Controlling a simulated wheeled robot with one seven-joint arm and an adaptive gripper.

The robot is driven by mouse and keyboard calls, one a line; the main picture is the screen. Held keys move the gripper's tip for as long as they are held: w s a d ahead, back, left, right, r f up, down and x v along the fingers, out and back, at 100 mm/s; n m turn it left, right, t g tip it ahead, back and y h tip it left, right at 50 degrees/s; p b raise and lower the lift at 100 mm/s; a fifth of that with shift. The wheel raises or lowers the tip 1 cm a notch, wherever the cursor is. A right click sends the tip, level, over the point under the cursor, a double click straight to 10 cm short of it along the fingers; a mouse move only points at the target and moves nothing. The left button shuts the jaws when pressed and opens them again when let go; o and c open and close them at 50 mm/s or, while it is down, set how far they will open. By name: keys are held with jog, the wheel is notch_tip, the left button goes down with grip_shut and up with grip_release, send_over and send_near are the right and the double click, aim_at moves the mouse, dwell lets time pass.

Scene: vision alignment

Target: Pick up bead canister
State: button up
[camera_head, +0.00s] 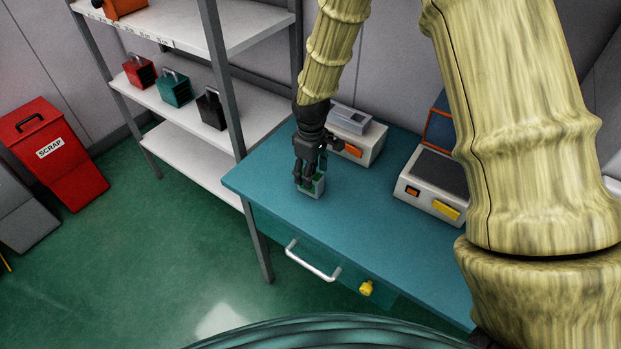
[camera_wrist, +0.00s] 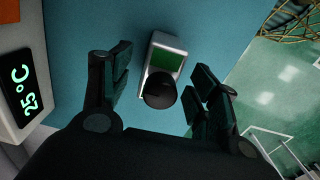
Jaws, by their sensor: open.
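A small pale grey item with a green panel and a black round knob or cap, which I take to be the bead canister (camera_head: 317,189), stands on the teal table near its left end. In the wrist view the canister (camera_wrist: 167,60) lies between the two fingers, with the black round part nearest my palm. My gripper (camera_head: 309,183) points down over it and hides part of it in the head view. In the wrist view my gripper (camera_wrist: 161,78) is open, with a gap between each finger and the canister.
The teal table (camera_head: 262,183) also holds a grey device with an orange button (camera_head: 362,152) behind and a dark-topped device (camera_head: 436,180) at right. A green 25 °C display (camera_wrist: 26,88) shows at the wrist view's left. Shelving (camera_head: 180,100) stands at left.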

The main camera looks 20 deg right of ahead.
jog(key=shift+f, duration=0.85)
jog(key=c, duration=1.2)
jog(key=shift+c, duration=0.2)
jog(key=shift+r, duration=0.1)
